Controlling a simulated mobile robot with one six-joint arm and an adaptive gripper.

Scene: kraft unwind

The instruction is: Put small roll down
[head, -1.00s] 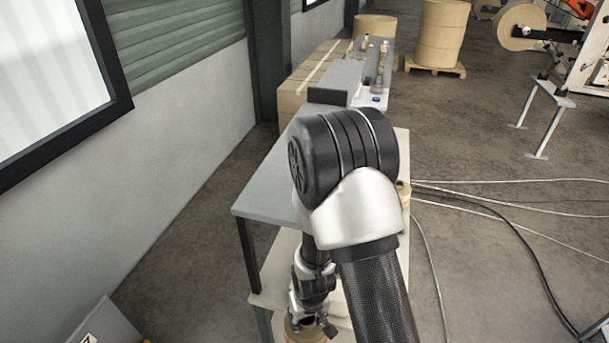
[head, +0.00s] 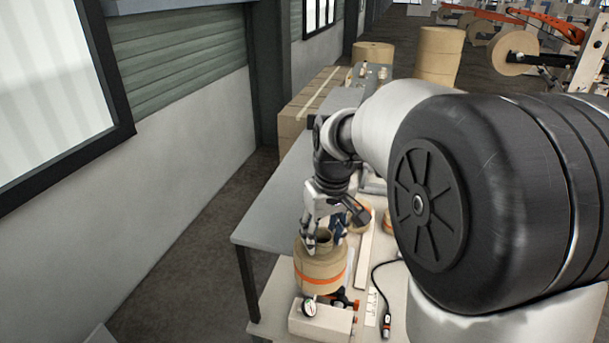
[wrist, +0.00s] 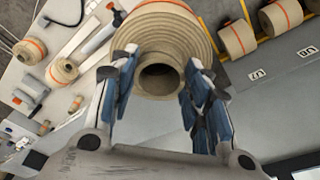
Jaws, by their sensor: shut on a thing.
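The small roll (head: 320,278) is tan kraft with an orange band, and a narrower core end stands out of its top. In the head view my gripper (head: 322,238) points down at this core end from above. In the wrist view the roll (wrist: 165,28) lies between the fingertips of my gripper (wrist: 158,78), with its round core opening facing the camera. The fingers are shut on it.
A white box with a gauge (head: 320,318) stands in front of the roll. Smaller rolls (wrist: 62,70) lie on the pale surface. Orange-banded rolls (wrist: 238,38) sit by a yellow edge in the wrist view. My arm hides much of the bench's right side.

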